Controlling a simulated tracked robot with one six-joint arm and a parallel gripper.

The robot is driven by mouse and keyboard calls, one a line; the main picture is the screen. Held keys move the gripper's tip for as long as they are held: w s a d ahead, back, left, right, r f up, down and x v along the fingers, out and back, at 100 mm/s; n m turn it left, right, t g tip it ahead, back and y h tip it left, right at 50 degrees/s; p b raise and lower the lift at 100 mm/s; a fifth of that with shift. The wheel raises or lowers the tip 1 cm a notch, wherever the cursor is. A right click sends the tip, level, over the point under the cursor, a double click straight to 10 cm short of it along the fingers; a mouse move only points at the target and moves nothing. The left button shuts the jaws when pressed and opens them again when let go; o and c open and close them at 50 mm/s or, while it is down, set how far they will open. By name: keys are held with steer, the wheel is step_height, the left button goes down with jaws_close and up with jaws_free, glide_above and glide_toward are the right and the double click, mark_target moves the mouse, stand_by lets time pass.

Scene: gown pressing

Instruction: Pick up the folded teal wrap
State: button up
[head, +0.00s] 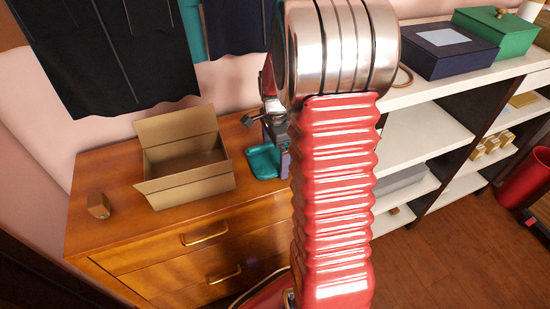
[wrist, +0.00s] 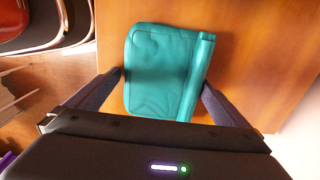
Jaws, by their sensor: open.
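The folded teal wrap (head: 263,161) lies on the wooden dresser top, right of the cardboard box in the head view. In the wrist view the teal wrap (wrist: 160,72) lies flat, with a thick fold along its right side. My gripper (wrist: 162,80) is open, with one dark finger at the wrap's left edge and the other at its right edge. I cannot tell whether the fingers touch it. In the head view my gripper (head: 282,150) is partly hidden by my red arm.
An open, empty-looking cardboard box (head: 187,192) stands on the dresser (head: 130,235). A small brown block (head: 98,206) lies at its left. Dark garments (head: 110,60) hang behind. White shelves (head: 425,135) with a navy box (head: 435,50) and a green box (head: 497,30) stand at right.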

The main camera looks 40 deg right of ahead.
mark_target(275, 158)
steer(key=shift+c, duration=0.3)
steer(key=c, duration=0.8)
step_height(275, 158, up, 10)
steer(key=shift+r, duration=0.1)
stand_by(0.3)
stand_by(0.5)
